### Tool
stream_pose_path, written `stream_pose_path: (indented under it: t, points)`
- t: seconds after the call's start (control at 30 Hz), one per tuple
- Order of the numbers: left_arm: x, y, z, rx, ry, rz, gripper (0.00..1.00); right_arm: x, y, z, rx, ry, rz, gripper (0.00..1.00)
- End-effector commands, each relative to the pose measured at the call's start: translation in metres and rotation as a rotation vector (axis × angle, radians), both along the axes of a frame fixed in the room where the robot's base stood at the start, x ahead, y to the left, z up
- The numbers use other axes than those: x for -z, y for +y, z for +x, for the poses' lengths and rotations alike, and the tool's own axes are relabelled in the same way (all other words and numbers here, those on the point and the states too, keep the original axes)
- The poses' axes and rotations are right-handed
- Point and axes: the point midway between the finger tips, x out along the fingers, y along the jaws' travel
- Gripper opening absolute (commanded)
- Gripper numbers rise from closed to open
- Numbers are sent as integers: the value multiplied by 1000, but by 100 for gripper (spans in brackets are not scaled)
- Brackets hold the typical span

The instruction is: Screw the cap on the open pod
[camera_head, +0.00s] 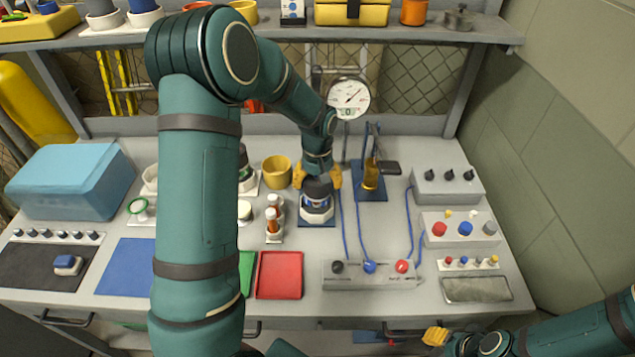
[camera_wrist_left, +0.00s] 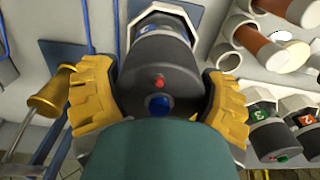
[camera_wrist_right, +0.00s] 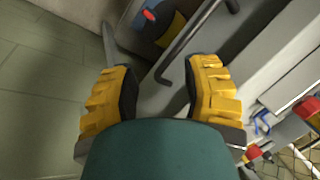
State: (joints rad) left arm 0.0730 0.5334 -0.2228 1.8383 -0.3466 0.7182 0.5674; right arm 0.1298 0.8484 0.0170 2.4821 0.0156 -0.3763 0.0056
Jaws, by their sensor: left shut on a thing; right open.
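My left gripper (camera_head: 317,180) is shut on a dark cap (camera_wrist_left: 158,82) with a red and a blue spot on its end, one finger on each side. The cap sits at the top of a pod (camera_head: 316,213) with a white faceted lower body, upright on a blue pad; whether the cap is fully seated on it cannot be told. The pod's body also shows beyond the cap in the left wrist view (camera_wrist_left: 157,18). My right gripper (camera_wrist_right: 160,95) is open and empty, low in front of the bench near drawer handles.
Capped pods numbered 3 (camera_wrist_left: 270,130) and 2 stand in a rack beside the held cap. A brass-coloured cup (camera_head: 371,174) on a blue stand is close right. Orange tubes (camera_head: 272,222), a red tray (camera_head: 280,275) and a cabled grey box (camera_head: 370,274) stand in front.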

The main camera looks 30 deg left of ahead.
Motion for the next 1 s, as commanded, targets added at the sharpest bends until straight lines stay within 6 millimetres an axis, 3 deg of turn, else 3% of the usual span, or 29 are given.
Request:
stream_pose_path:
  t: [0.3,0.63,0.67,0.7,1.0]
  points:
    - [0,-1,1,404,-3,0,46,-4,0,0,0,0,0,47]
    - [0,-1,1,462,-2,-1,46,-4,0,0,0,0,0,47]
    - [0,-1,1,462,-2,-1,90,-4,0,0,0,0,0,47]
    - [1,-1,1,462,-2,-1,100,-4,0,0,0,0,0,47]
    - [-1,-1,0,459,-1,0,100,-4,0,0,0,0,0,47]
